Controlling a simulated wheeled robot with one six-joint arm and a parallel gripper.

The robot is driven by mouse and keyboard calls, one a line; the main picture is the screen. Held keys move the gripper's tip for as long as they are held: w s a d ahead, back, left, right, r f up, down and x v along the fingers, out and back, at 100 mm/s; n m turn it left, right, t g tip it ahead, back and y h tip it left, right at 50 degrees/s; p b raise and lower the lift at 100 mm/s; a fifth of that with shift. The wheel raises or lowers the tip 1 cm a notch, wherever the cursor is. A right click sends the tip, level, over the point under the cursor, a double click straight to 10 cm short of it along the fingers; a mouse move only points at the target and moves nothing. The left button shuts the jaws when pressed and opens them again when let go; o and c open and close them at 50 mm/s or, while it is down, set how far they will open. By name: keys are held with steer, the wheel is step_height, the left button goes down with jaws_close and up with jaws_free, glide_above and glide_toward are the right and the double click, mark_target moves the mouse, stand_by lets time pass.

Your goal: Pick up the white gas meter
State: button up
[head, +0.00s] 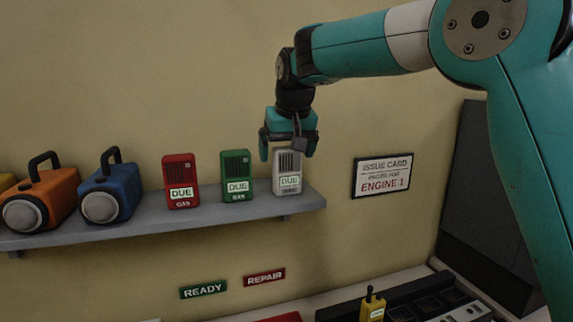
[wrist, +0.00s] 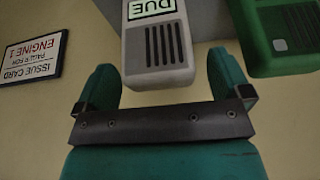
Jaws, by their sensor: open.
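The white gas meter (head: 287,178) stands upright at the right end of the grey shelf (head: 255,208), with a "DUE" label on its front. My gripper (head: 288,150) is just above it, pointing down, with its fingers apart. In the wrist view my gripper (wrist: 165,85) is open, and the top of the white meter (wrist: 158,50) shows between and beyond the fingertips. I cannot tell whether a finger touches it. The meter's upper part is partly hidden by my gripper in the head view.
A green gas meter (head: 236,175) stands close left of the white one, then a red one (head: 180,182). Blue (head: 112,190) and orange (head: 42,197) lamps stand further left. An issue card (head: 382,176) reading "ENGINE 1" hangs on the wall at right.

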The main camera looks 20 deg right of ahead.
steer(key=shift+w+f, duration=0.25)
steer(key=shift+f, duration=0.45)
steer(key=c, duration=1.1)
steer(key=shift+r, duration=0.15)
